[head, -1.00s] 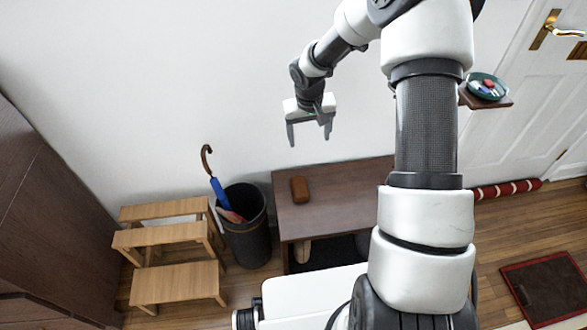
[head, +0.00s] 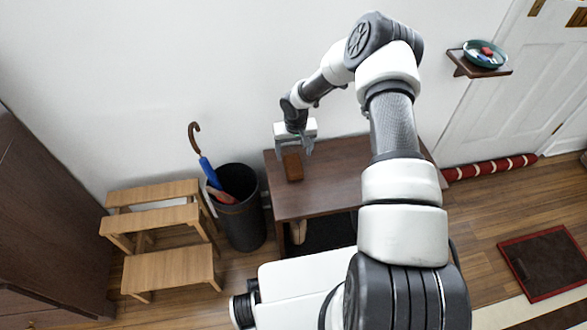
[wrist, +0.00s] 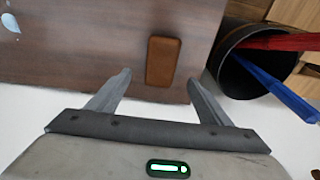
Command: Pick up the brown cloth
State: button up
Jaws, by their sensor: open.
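The brown cloth (head: 293,168) lies on the dark wooden bench (head: 325,192), near its left end. It looks like a small rounded oblong block, and I cannot make out any folds. My gripper (head: 294,154) is open, above the bench and close to the cloth in the head view. In the wrist view the cloth (wrist: 163,58) appears between and just beyond the tips of my open gripper (wrist: 160,77). Nothing is between the fingers, and they appear apart from the cloth.
A dark bin (head: 240,212) with a blue umbrella (head: 209,173) stands close left of the bench. A wooden step stool (head: 168,268) is further left. A wall shelf (head: 480,68) holds a green bowl. A light-blue item (wrist: 11,22) lies on the bench. The wall is close behind.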

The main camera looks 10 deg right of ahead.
aim_at(294, 164)
jog(key=shift+f+b, duration=0.8)
jog(key=shift+f, duration=1.95)
jog(key=shift+c, duration=0.5)
jog(key=c, duration=1)
